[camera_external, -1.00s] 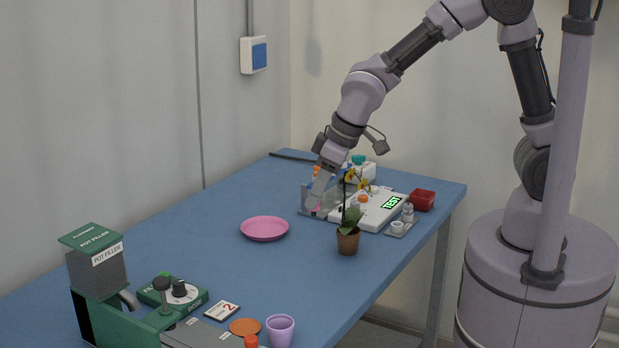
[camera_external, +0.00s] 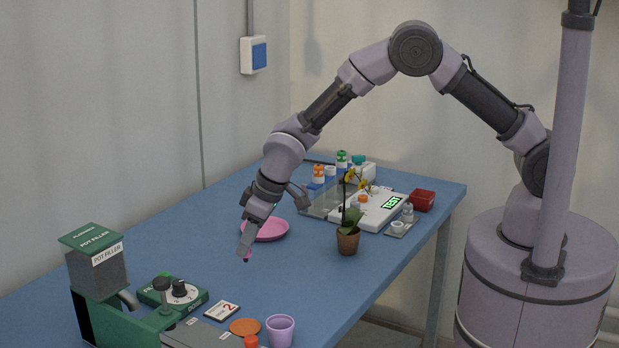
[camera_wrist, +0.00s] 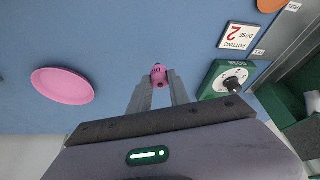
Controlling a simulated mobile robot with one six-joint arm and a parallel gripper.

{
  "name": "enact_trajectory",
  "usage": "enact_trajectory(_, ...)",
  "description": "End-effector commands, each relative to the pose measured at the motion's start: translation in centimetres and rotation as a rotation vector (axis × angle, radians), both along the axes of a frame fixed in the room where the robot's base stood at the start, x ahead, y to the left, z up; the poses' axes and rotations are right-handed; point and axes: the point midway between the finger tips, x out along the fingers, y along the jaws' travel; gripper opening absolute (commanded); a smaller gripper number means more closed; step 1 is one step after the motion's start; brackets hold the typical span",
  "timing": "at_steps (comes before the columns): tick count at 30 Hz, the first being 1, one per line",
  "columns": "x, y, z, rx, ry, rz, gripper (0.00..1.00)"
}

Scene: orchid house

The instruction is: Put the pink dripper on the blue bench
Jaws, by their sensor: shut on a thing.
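My gripper (camera_external: 246,250) is shut on the pink dripper, over the blue bench (camera_external: 310,285), in front of the pink saucer. In the camera_external view only a small pink bit of the dripper (camera_external: 247,257) shows below the fingertips. In the wrist view the pink dripper (camera_wrist: 158,75) sits between the two fingers (camera_wrist: 158,85), with the blue bench top (camera_wrist: 120,35) around it. I cannot tell whether the dripper touches the bench or hangs just above it.
A pink saucer (camera_external: 268,230) lies just behind my gripper. A potted orchid (camera_external: 348,240) stands to the right. A clear rack (camera_external: 318,204) and a white device (camera_external: 368,213) are at the back. Green pot-filler equipment (camera_external: 105,310) is at front left. The bench between is clear.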

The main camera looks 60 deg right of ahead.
Motion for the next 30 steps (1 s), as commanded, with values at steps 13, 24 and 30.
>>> enact_trajectory(13, 0.9, 0.3, -3.5, 0.000, 0.000, 0.000, 0.00)
enact_trajectory(24, 0.9, 0.3, -3.9, 0.000, 0.000, 0.000, 0.45)
enact_trajectory(30, 0.9, 0.3, -3.8, 0.000, 0.000, 0.000, 0.45)
